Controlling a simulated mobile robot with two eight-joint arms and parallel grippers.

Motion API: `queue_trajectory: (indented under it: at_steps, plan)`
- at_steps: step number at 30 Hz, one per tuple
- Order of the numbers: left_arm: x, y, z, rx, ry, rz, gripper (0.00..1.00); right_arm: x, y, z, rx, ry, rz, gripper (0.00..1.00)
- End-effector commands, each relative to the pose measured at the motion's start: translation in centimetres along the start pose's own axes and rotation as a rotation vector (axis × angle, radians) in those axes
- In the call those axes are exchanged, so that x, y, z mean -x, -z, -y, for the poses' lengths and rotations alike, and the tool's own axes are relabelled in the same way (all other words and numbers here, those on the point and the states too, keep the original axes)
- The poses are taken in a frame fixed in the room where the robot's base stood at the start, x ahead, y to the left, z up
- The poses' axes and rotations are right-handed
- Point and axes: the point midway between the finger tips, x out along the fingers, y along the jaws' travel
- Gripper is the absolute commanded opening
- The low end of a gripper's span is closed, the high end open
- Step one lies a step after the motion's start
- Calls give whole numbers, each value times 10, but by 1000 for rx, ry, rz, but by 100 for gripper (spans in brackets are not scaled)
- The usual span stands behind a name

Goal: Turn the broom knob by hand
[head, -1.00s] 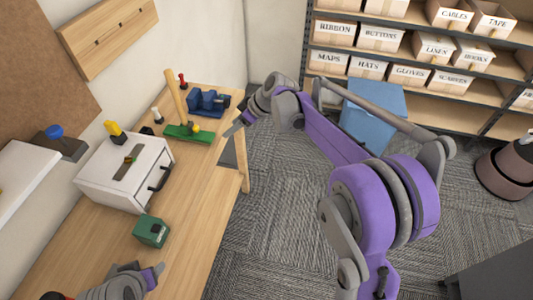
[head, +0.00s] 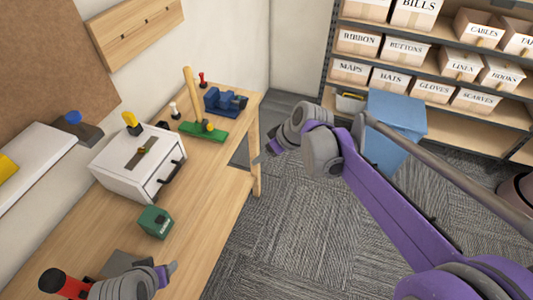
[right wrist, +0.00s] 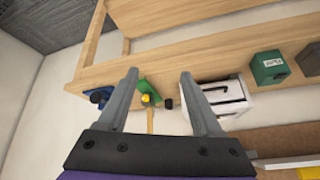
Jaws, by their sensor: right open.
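The broom stands on the workbench as a green block (head: 203,132) with an upright wooden handle (head: 190,95). A yellow knob (head: 209,126) sits on the block. In the right wrist view the green block (right wrist: 149,86) and yellow knob (right wrist: 146,99) show between the finger lines, beyond the tips. My right gripper (head: 258,160) is near the bench's right edge, apart from the broom; in the right wrist view its fingers (right wrist: 158,75) are open and empty. My left gripper (head: 168,268) is at the lower left, its jaws unclear.
A blue vise (head: 226,102) stands behind the broom. A white drawer box (head: 137,180) and a green box (head: 155,221) are in front of it. A red and black cylinder (head: 65,284) is at the lower left.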

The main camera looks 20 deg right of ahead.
Motion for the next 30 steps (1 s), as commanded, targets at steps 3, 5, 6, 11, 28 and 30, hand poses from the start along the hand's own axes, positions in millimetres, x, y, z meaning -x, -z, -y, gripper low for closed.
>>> queue_trajectory:
  at_steps: [3,5,6,11,28,30]
  plan:
    - [0,0,0,0,0,0,62,0,0,0,1,0,0,67]
    - [0,0,0,0,0,0,62,0,1,0,2,1,-1,67]
    - [0,0,0,0,0,0,62,-2,4,-1,6,3,-3,67]
    - [-3,-3,0,0,0,3,62,-19,42,-16,68,38,-35,67]
    - [-12,-13,0,0,0,11,62,-118,176,-59,355,165,-217,67]
    - [-12,-13,0,0,0,11,62,-123,178,-58,357,165,-218,67]
